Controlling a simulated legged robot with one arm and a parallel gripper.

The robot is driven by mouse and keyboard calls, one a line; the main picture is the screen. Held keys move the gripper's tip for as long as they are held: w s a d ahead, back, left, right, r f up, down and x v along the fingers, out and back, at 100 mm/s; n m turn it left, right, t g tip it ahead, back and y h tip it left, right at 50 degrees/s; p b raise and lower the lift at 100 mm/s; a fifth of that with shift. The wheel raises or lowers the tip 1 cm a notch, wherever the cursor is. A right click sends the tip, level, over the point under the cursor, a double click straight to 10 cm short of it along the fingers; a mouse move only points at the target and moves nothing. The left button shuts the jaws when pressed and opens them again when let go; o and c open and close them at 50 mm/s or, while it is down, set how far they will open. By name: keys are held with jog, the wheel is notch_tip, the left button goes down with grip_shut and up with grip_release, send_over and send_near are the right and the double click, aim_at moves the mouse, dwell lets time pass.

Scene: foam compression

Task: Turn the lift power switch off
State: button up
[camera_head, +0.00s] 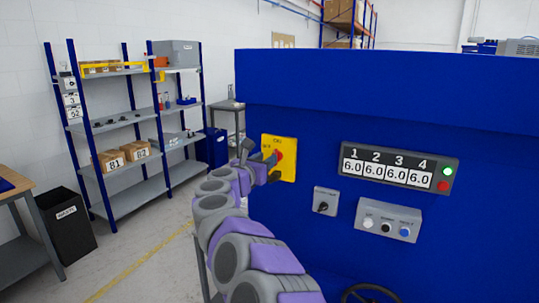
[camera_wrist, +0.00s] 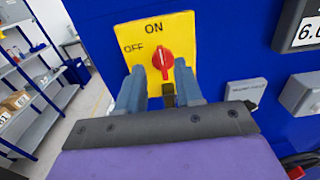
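The lift power switch is a red rotary knob (camera_wrist: 163,60) on a yellow plate (camera_head: 289,146) fixed to the blue machine panel. In the wrist view the plate (camera_wrist: 184,32) is marked ON at the top and OFF at the upper left. The knob stands close to vertical, with its top toward ON. My gripper (camera_wrist: 158,82) is open in front of the plate, one finger on each side of the knob's lower part. I cannot tell whether either finger touches the knob. In the head view my gripper (camera_head: 266,160) partly covers the plate and knob.
The blue machine (camera_head: 380,85) fills the right side. Right of the switch are a small grey switch box (camera_head: 326,201), a display reading 6.0 in each window (camera_head: 400,167), a button box (camera_head: 388,219) and a handwheel (camera_head: 370,292). Shelves (camera_head: 130,125) and open floor lie left.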

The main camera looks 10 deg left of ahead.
aim_at(275, 152)
jog(key=shift+a+p+x, duration=0.15)
jog(key=shift+p+x, duration=0.2)
jog(key=shift+x, duration=0.8)
jog(key=shift+a+p+x, duration=0.2)
jog(key=shift+p+x, duration=0.1)
jog(key=shift+x, duration=0.8)
jog(key=shift+w+d, duration=0.2)
jog(key=shift+d, duration=0.4)
jog(key=shift+a, duration=0.2)
grip_shut()
